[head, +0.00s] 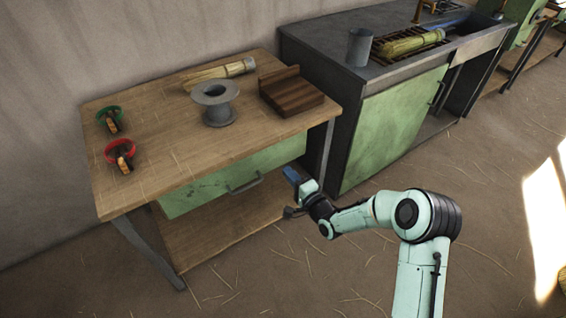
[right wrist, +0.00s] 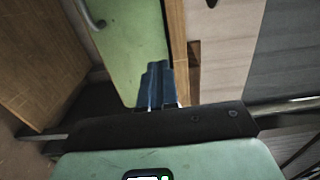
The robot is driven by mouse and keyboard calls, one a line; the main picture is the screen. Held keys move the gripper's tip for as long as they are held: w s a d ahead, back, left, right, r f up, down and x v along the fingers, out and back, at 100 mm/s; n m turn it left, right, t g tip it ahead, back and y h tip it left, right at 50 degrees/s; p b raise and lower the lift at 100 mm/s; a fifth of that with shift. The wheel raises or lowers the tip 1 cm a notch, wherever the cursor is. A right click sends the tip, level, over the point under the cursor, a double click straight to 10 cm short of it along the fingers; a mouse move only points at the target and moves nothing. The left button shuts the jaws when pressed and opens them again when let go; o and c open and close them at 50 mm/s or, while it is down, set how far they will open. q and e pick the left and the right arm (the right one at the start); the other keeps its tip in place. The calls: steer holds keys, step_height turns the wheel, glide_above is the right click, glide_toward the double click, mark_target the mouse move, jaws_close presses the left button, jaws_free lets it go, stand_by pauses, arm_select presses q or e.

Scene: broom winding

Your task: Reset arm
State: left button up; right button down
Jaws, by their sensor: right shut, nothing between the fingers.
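My right arm reaches in from the lower right of the head view. My right gripper (head: 293,178) is in front of the wooden workbench's right front corner, below the tabletop level in the picture. It is shut and empty. In the right wrist view its blue fingers (right wrist: 157,86) are together, with the green drawer front (right wrist: 125,40) behind them. My left arm and gripper are not in view.
The workbench (head: 160,135) bears a grey spool (head: 215,103), a straw bundle (head: 215,74), a dark wooden block (head: 291,92), green-handled (head: 110,117) and red-handled (head: 120,152) tools. A grey counter (head: 330,55) holds a metal cup (head: 359,47) and another bundle (head: 412,43). Straw-strewn floor is open in front.

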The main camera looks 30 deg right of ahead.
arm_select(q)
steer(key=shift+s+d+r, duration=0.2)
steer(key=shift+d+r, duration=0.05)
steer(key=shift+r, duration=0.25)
arm_select(e)
steer(key=shift+s+d, duration=0.15)
steer(key=shift+s, duration=1.55)
